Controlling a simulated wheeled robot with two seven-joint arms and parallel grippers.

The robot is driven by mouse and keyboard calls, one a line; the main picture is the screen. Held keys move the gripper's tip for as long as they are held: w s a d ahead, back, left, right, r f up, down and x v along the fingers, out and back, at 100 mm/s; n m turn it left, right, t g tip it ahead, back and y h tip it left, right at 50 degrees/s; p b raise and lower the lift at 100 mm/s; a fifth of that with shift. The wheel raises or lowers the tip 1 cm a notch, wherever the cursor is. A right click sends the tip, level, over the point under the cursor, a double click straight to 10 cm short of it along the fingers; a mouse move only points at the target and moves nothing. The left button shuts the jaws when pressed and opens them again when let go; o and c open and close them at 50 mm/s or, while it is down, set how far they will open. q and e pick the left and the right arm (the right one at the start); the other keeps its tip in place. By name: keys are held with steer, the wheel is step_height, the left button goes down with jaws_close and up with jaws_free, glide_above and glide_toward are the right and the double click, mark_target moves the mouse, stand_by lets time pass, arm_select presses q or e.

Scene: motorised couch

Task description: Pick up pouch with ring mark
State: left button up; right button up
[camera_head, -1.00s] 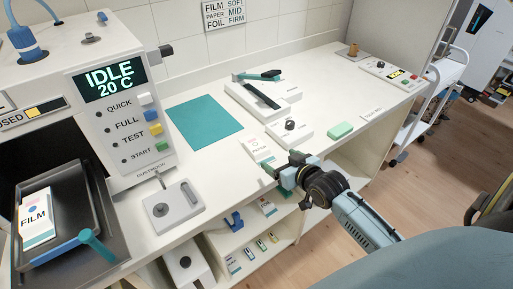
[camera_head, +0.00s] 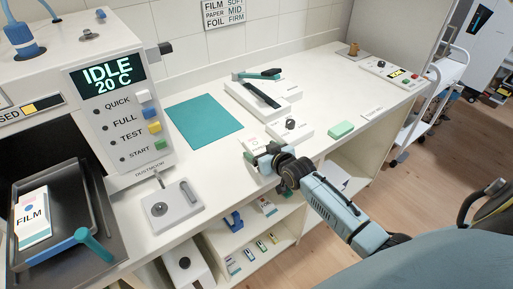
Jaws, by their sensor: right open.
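A white pouch (camera_head: 250,143) lies on the counter near its front edge, mostly hidden behind my right gripper. Its mark is too small and covered to read now. My right gripper (camera_head: 261,157) is open, with its teal-tipped fingers over or at this pouch; I cannot tell whether they touch it. My left gripper is not in view.
A grey lever box (camera_head: 172,206) stands left of my right gripper. A teal mat (camera_head: 204,121), a sealer with a black strip (camera_head: 263,95), a knob box (camera_head: 291,129) and a green block (camera_head: 341,130) are on the counter. The machine panel (camera_head: 124,118) reads IDLE.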

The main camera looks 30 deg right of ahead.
steer(key=shift+c, duration=0.4)
steer(key=c, duration=1)
